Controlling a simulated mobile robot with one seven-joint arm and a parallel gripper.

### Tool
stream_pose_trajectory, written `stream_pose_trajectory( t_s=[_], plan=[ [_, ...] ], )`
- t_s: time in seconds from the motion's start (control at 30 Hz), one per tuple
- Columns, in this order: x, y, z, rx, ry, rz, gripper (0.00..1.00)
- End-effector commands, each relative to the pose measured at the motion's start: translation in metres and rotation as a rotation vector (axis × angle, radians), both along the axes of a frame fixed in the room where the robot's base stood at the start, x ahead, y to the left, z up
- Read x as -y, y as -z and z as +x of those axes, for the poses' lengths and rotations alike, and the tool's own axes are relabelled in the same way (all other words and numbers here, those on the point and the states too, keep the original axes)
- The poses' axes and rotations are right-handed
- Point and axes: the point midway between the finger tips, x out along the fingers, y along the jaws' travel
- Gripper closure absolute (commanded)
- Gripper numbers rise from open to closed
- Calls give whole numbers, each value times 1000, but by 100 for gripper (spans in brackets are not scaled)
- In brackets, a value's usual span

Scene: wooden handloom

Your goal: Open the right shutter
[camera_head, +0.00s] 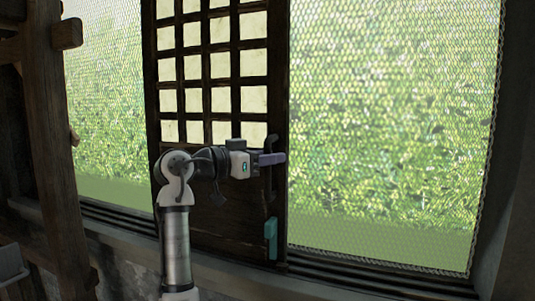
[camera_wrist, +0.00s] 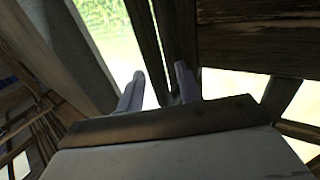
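The shutter (camera_head: 215,215) is a dark wooden panel with a lattice of pale panes above and solid wood below. It stands in the middle of the head view, with window mesh showing on both sides. A dark upright handle (camera_head: 269,185) is on its right edge. My gripper (camera_head: 274,159) is at the handle's height, its fingers overlapping the handle in the head view. In the wrist view, the two fingers (camera_wrist: 160,80) stand apart, with dark wood and a bright gap between and behind them. I cannot tell whether they touch the handle.
A teal block (camera_head: 271,239) sits low on the shutter's right edge. Window mesh (camera_head: 390,130) fills the opening at right, with grooved sill rails (camera_head: 350,268) below. A heavy wooden post (camera_head: 55,150) stands at left.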

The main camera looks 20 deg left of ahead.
Motion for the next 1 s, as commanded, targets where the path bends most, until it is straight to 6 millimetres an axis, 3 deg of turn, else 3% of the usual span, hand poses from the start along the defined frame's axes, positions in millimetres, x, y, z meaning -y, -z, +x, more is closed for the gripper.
stream_pose_trajectory(
  t_s=[0.27, 0.53, 0.87, 1.0],
  plan=[
    [1, 1, 1, 0, 0, 0, 65],
    [1, 0, 1, -1, 0, -1, 100],
    [3, 1, 1, 0, 0, 0, 100],
    [15, 2, 1, 1, 3, 2, 100]
  ],
)
